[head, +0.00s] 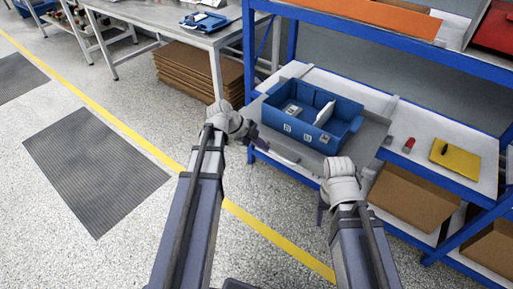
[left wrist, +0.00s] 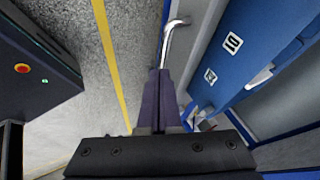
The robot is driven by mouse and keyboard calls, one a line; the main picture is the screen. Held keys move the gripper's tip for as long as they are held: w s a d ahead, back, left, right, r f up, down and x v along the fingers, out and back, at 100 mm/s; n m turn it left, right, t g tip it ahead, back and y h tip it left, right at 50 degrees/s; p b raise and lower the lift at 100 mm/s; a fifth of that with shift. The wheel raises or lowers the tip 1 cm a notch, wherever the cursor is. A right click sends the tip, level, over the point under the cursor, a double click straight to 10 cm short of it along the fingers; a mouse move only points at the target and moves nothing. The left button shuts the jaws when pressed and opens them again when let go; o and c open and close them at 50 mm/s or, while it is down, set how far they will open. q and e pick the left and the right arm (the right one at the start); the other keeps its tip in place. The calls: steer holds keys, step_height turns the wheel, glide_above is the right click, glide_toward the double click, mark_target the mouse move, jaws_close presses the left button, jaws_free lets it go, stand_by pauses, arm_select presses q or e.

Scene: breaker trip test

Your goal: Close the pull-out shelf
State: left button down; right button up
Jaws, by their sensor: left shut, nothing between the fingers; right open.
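The pull-out shelf (head: 371,138) is a grey board in the blue rack, sticking out past its front edge. A blue bin (head: 345,123) with small parts in it stands on the shelf. The shelf's pale bar handle (head: 284,158) is on its front; in the left wrist view the metal handle (left wrist: 172,36) shows just beyond my fingertips. My left gripper (head: 259,143) is shut and empty, close to the shelf's front near the handle's left end; its fingers show in the left wrist view (left wrist: 160,78). Contact cannot be told. My right gripper (head: 321,208) is open and empty, in front of the rack.
A yellow pad (head: 455,158) and a small red item (head: 408,145) lie on the rack level to the right. Cardboard boxes (head: 415,195) sit below. A grey workbench (head: 175,20) stands at back left. The floor at left is open, with dark mats.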

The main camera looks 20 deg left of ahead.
mark_target(281, 148)
arm_select(q)
steer(key=w, duration=0.1)
steer(key=w+d+f, duration=0.1)
steer(key=w+d+f+b, duration=0.1)
steer(key=shift+w, duration=0.3)
steer(key=shift+w+d, duration=0.25)
steer(key=shift+w, duration=0.3)
arm_select(e)
steer(key=shift+f, duration=1)
arm_select(q)
steer(key=w+d, duration=0.3)
steer(key=w, duration=0.6)
steer(key=w+d, duration=0.3)
steer(key=w, duration=0.6)
steer(key=w+d, duration=0.3)
steer(key=w, duration=0.7)
steer(key=shift+w, duration=0.1)
steer(key=shift+w+d+r, duration=0.1)
steer(key=shift+w+d, duration=0.05)
steer(key=shift+w, duration=0.25)
